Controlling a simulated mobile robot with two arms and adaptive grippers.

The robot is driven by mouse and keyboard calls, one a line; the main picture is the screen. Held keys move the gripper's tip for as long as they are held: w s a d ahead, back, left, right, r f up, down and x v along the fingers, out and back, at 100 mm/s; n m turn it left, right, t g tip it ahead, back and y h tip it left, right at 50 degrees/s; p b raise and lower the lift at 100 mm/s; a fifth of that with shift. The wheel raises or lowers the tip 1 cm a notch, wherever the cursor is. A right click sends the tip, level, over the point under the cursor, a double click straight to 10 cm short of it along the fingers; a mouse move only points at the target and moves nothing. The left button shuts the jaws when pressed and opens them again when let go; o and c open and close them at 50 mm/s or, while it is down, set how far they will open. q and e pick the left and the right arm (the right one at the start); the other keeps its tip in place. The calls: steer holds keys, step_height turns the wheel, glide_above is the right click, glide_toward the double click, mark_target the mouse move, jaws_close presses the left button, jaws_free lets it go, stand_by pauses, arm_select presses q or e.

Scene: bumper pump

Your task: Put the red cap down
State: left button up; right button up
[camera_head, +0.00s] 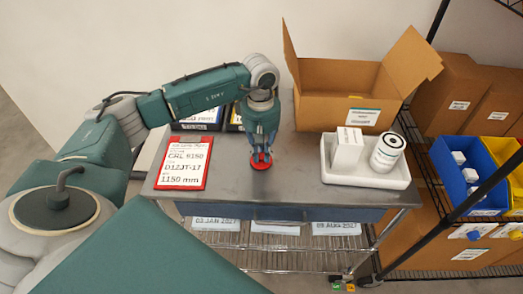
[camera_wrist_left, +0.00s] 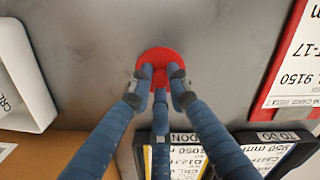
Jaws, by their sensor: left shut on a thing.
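The red cap (camera_head: 261,162) is at the fingertips of my left gripper (camera_head: 262,150), low over the middle of the grey table top (camera_head: 300,175). The left wrist view shows the cap (camera_wrist_left: 160,60) as a red disc with a raised middle part, and the fingers of my left gripper (camera_wrist_left: 160,88) are closed around that part. The disc looks flat against or very close to the table surface; I cannot tell whether it touches. My right gripper is not in view.
A red clipboard (camera_head: 183,163) lies left of the gripper. An open cardboard box (camera_head: 340,110) stands behind right, and a white tray (camera_head: 365,178) with a white box (camera_head: 347,148) and a canister (camera_head: 387,153) is to the right. Table around the cap is clear.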

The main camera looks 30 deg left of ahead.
arm_select(q)
steer(key=shift+f, duration=0.15)
steer(key=shift+f, duration=0.1)
steer(key=shift+f+b, duration=0.15)
steer(key=shift+b, duration=0.15)
steer(key=o, duration=0.7)
steer(key=shift+o, duration=0.2)
